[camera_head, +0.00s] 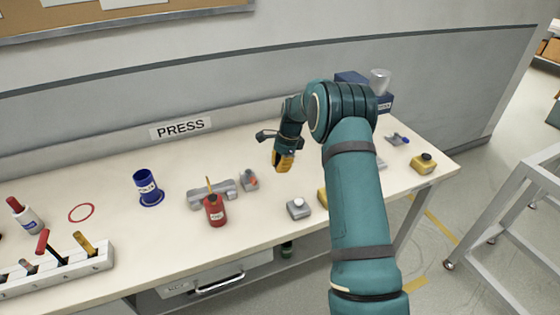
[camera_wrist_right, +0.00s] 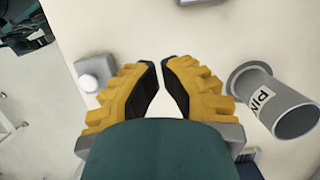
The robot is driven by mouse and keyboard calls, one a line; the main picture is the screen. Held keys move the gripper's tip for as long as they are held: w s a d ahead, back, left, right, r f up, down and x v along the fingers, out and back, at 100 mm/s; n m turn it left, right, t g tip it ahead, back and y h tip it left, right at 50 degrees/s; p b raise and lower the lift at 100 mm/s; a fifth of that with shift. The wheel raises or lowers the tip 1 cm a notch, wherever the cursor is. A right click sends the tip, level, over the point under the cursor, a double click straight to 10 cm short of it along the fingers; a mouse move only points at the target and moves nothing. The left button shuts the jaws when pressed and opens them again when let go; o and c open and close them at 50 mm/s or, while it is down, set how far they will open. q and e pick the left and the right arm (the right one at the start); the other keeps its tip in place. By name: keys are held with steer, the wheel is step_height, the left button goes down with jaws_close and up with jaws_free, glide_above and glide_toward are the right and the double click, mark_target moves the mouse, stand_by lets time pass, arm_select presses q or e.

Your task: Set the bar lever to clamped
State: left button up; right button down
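I cannot tell for sure which fitting carries the bar lever. A grey clamp-like fixture (camera_head: 226,190) lies mid-table, and a thin orange upright handle (camera_head: 209,184) shows at it, partly behind a red bottle. Right of it is a small grey block with a red part (camera_head: 249,181). A small grey fitting with a blue-tipped handle (camera_head: 399,139) lies at the far right. My right gripper (camera_head: 281,166) is above the table, right of the red-marked block. In the wrist view its yellow fingers (camera_wrist_right: 157,64) are slightly apart with nothing between them. My left gripper is out of view.
A red bottle (camera_head: 215,211) stands before the fixture. A grey button box (camera_head: 298,208) is near the front edge. A blue cup (camera_head: 147,184) and a tool rack (camera_head: 62,269) are left.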

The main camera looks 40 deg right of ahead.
mark_target(251, 178)
steer(key=x, duration=0.5)
steer(key=shift+f+b, duration=0.3)
steer(key=shift+b, duration=0.1)
steer(key=shift+w+a+r, duration=0.15)
steer(key=shift+a, duration=0.5)
steer(key=shift+w+a+r, duration=0.2)
steer(key=shift+a, duration=0.45)
steer(key=shift+w+a+r, duration=0.15)
steer(key=shift+a, duration=0.5)
steer(key=shift+s+a+m, duration=0.1)
steer(key=shift+a+m, duration=0.15)
steer(key=shift+m, duration=0.05)
